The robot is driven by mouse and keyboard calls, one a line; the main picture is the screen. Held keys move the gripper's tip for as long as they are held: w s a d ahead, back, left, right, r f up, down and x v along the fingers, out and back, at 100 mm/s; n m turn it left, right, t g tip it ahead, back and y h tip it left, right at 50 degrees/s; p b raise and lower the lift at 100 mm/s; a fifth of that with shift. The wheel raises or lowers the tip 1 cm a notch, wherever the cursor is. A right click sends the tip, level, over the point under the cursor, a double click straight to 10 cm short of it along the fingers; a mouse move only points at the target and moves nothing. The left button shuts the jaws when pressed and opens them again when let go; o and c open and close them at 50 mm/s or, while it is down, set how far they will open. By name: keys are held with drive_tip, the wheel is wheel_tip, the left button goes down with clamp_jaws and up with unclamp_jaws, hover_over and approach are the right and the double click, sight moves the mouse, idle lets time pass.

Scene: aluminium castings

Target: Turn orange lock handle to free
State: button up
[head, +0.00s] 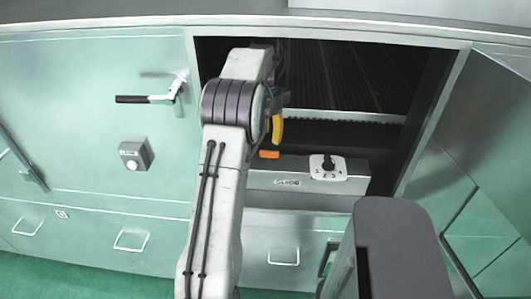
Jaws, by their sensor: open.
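A small orange piece (269,154), which looks like the lock handle, shows at the left end of a grey metal block in the open cabinet bay. My arm covers what lies to its left, so its pivot and full length are hidden. My gripper (283,97) is inside the opening, above the orange piece, and mostly hidden behind my arm's wrist. Its jaws are open, with nothing seen between them. A curved yellow part (277,128) hangs just above the orange piece; I cannot tell whether it belongs to my gripper. Contact with the orange piece cannot be made out.
The grey block (270,181) carries a white dial plate with a black knob (328,166). An open green door (480,150) stands at the right. On the left panel are a black lever handle (145,99) and a small grey box (136,154). Drawers with pulls run below.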

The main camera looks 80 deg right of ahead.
sight(266, 152)
drive_tip(key=shift+f, duration=3.6)
drive_tip(key=shift+o, duration=0.2)
clamp_jaws()
